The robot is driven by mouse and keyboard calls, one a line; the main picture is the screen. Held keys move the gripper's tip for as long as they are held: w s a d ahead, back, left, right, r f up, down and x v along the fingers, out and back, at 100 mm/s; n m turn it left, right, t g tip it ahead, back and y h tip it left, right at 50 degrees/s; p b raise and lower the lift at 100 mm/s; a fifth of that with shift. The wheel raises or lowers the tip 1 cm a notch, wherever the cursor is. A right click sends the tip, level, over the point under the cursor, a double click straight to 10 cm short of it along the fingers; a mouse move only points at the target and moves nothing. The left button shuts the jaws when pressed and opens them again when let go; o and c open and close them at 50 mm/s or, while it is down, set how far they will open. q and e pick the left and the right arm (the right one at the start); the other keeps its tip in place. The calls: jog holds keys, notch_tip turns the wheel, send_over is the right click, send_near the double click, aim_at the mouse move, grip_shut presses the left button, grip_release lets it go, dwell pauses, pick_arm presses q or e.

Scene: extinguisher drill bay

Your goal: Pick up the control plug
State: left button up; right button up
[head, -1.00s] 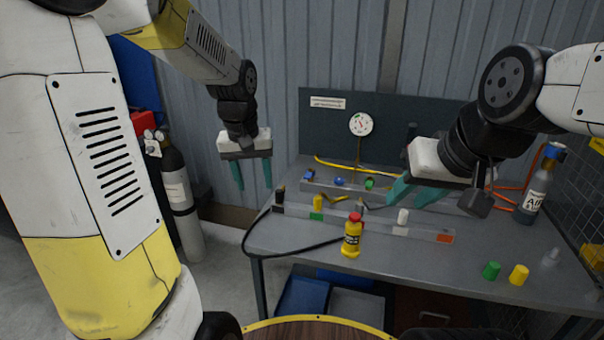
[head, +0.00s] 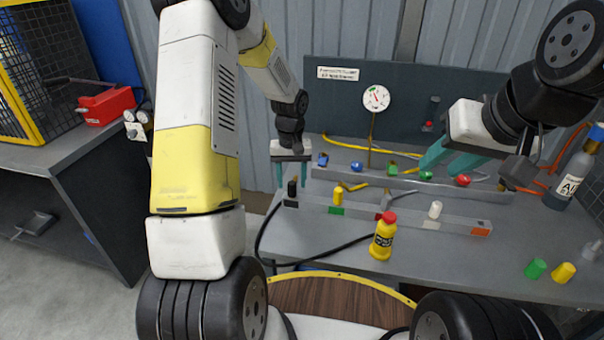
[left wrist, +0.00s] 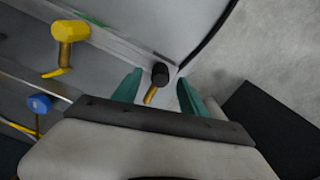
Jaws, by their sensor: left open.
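Several plugs stand on the bench; no label shows which is the control plug. A black-headed plug (head: 292,187) stands at the left end of the front rail (head: 460,227). My left gripper (head: 291,180) is open right above it, one finger on each side in the picture. In the left wrist view the black plug (left wrist: 160,76) with its brass shank shows between the open fingertips; I cannot tell if they touch it. A yellow plug (head: 338,195) and a white plug (head: 435,210) stand further right. My right gripper (head: 450,163) is open and empty above the bench.
A yellow bottle with a red cap (head: 383,238) stands at the bench's front. Green (head: 535,268) and yellow (head: 564,272) caps stand front right. A grey cylinder (head: 571,175) stands at the right. A black hose (head: 310,262) curves around the left corner.

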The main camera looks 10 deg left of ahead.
pick_arm(q)
notch_tip(320, 180, down, 2)
jog(key=shift+f, duration=0.25)
grip_shut()
jog(key=shift+r, duration=0.15)
notch_tip(320, 180, up, 4)
jog(key=shift+f, duration=0.15)
jog(key=s+d+r, duration=0.1)
jog(key=s+d, duration=0.2)
jog(key=s, duration=0.4)
jog(key=s+d, duration=0.4)
jog(key=s, duration=0.3)
jog(key=shift+s+r, duration=0.3)
jog(key=shift+r, duration=0.05)
